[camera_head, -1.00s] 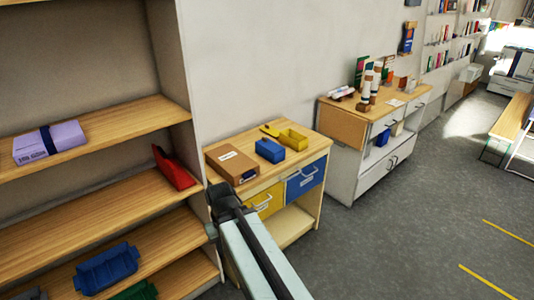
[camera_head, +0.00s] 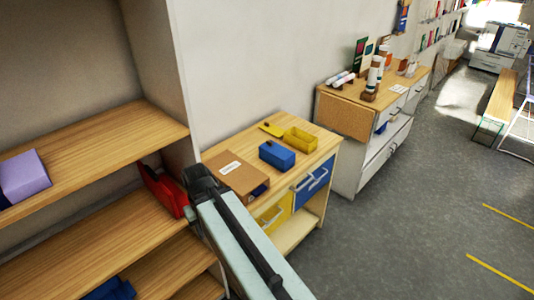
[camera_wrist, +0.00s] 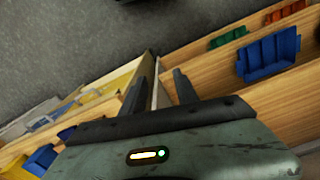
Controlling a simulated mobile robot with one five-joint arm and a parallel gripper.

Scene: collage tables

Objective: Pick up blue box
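The blue box (camera_head: 277,154) sits on top of a small wooden cabinet, beside a yellow bin (camera_head: 300,140) and behind a brown cardboard box (camera_head: 237,175). My gripper (camera_head: 197,172) is in front of the cabinet's left side, near the shelf edge, apart from the blue box. In the wrist view my gripper (camera_wrist: 159,76) has its two fingers apart with nothing held between them. A blue shape (camera_wrist: 40,158) shows at that view's lower left; I cannot tell for sure whether it is the box.
A wooden shelf unit on the left holds a purple box (camera_head: 22,176), a red bin (camera_head: 163,190) close to my gripper, and a blue bin (camera_head: 110,289). The cabinet has a yellow drawer and a blue drawer (camera_head: 312,182). A second cabinet (camera_head: 347,116) stands behind.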

